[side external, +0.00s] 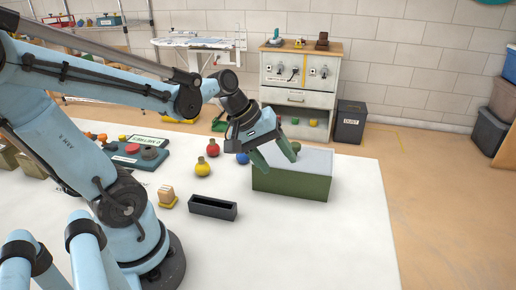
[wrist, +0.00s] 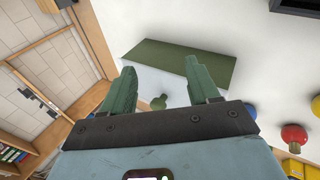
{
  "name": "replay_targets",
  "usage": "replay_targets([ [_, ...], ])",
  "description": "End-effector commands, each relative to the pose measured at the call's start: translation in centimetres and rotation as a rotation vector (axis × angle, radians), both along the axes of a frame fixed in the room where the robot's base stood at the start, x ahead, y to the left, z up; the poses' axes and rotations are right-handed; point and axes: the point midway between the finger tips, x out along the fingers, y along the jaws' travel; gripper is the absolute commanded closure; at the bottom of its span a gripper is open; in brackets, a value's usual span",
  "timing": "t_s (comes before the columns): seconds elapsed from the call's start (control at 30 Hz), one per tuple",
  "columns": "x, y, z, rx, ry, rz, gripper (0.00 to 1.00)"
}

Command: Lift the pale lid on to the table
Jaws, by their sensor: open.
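The pale lid (side external: 316,160) lies flat on top of a green box (side external: 292,184) on the white table. The lid also shows in the wrist view (wrist: 148,84), with its green knob (wrist: 158,102) between my fingers and nearer to the palm. The box's green side (wrist: 185,62) shows beyond it. My gripper (side external: 278,162) is open over the left part of the lid, its green fingers pointing down. In the wrist view my two fingers (wrist: 160,68) are spread apart, with nothing clamped. I cannot tell whether the fingertips touch the lid.
A black open tray (side external: 213,208) stands left of the box. Yellow (side external: 202,168), red (side external: 213,148) and blue (side external: 242,158) round objects stand close by. A wooden block in a yellow holder (side external: 167,196) is farther left. The table (side external: 345,235) is clear in front and right of the box.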

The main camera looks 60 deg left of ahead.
Motion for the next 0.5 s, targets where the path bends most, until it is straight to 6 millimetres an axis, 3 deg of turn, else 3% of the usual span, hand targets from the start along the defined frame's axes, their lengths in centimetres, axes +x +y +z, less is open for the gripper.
replay_targets([
  [0.2, 2.3, 3.3, -0.2, -0.497, 0.147, 0.425, 0.40],
  [0.5, 3.1, 8.9, 0.2, -1.101, 0.323, 0.784, 0.40],
])
